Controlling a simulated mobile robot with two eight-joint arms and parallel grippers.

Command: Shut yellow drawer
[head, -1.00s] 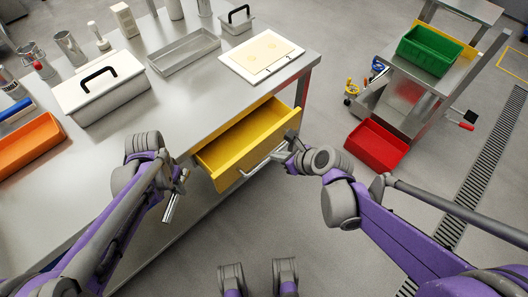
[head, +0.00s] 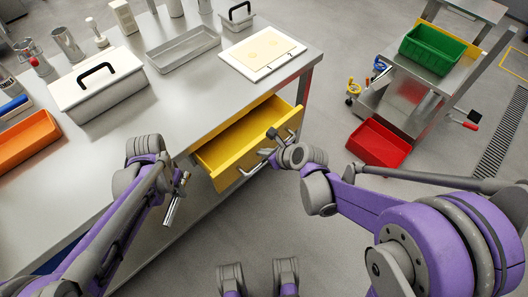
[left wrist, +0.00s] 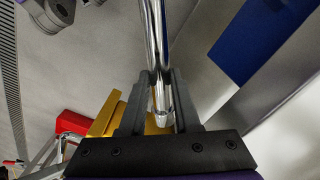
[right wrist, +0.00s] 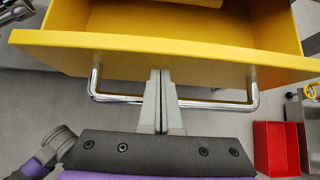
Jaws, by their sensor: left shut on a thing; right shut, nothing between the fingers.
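The yellow drawer (head: 250,158) is pulled open from under the steel table, and its inside looks empty where I can see it. It has a chrome bar handle (right wrist: 115,97) on its front. My right gripper (head: 272,137) is shut and empty. In the right wrist view its fingertips (right wrist: 160,75) overlap the middle of the handle, close to the drawer front; I cannot tell if they touch it. My left gripper (head: 178,185) is shut on a chrome rod-like tool (head: 172,208), held left of the drawer. The tool also shows in the left wrist view (left wrist: 155,45).
The steel table (head: 150,120) carries a white lidded box (head: 98,90), an orange bin (head: 25,140), a metal tray (head: 183,48) and a white board (head: 262,53). A cart with a green bin (head: 432,50) and a red bin (head: 378,142) stands right. Floor before the drawer is clear.

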